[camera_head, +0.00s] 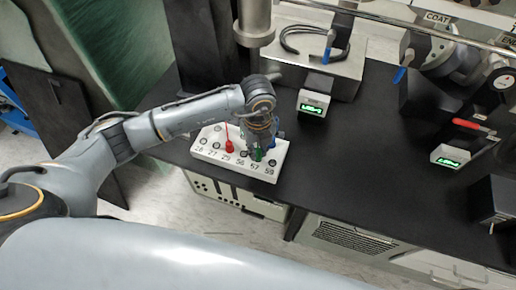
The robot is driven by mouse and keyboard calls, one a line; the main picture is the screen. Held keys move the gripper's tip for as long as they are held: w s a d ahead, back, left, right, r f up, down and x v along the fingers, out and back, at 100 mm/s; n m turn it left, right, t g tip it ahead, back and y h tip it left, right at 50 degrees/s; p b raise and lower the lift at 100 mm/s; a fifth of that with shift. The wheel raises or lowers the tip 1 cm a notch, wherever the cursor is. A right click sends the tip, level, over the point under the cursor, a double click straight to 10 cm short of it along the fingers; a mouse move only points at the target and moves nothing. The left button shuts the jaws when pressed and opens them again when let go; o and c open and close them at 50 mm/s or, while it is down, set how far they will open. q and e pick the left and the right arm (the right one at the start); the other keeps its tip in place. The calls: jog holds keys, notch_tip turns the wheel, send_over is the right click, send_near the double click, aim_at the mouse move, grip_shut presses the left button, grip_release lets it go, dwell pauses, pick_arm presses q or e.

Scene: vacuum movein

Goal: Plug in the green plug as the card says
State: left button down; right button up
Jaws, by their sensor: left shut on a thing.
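A white socket block (208,153) with dark holes and number labels sits at the near left edge of the black table. The labels read roughly 18, 27, 25, 56, 57 and 59, small and hard to read. A red plug (229,146) stands in the block. My left gripper (258,146) is over the right part of the block, shut on the green plug (257,155), which shows just above the label 57. I cannot tell whether the plug is seated in a hole. A blue thing shows behind the gripper. My right gripper is not in view. No card is readable.
A grey unit (345,75) with a black cable and blue handle stands at the back. Small green displays (313,106) and (450,157) stand on the table. Valves and a red handle (468,124) are at right. The middle of the black tabletop (350,180) is clear.

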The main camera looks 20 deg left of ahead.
pick_arm(q)
jog(key=shift+f, duration=0.35)
jog(key=c, duration=1.2)
grip_release()
jog(key=shift+o, duration=0.2)
notch_tip(320, 180, up, 12)
jog(key=shift+d, duration=0.1)
